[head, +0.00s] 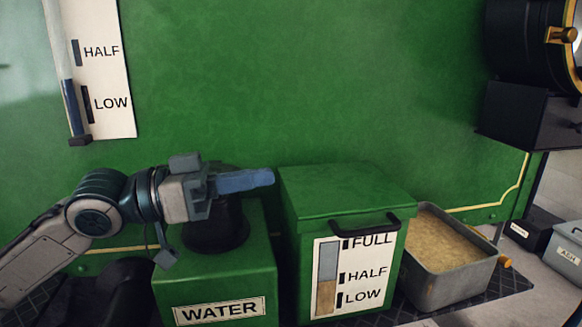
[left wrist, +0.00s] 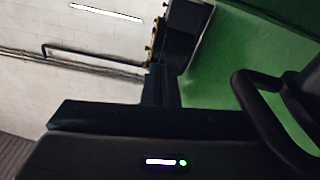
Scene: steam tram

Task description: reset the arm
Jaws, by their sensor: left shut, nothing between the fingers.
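My left arm comes in from the left in the head view. My left gripper (head: 262,178) is shut and empty, its blue fingers together and pointing right. It is in front of the green wall, above the green WATER box (head: 205,285) and its dark round neck (head: 215,232). The fingertips are close to the left edge of the green lidded box (head: 345,188) in the picture; I cannot tell whether they touch it. In the left wrist view, a dark body with a small lit indicator fills the lower part. My right gripper is not in view.
The lidded box has a black handle (head: 352,224) and a FULL/HALF/LOW gauge (head: 340,275). A grey metal bin (head: 445,282) of sand-coloured grains stands right of it. A gauge (head: 98,75) hangs upper left. A box marked ASH (head: 566,254) is far right.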

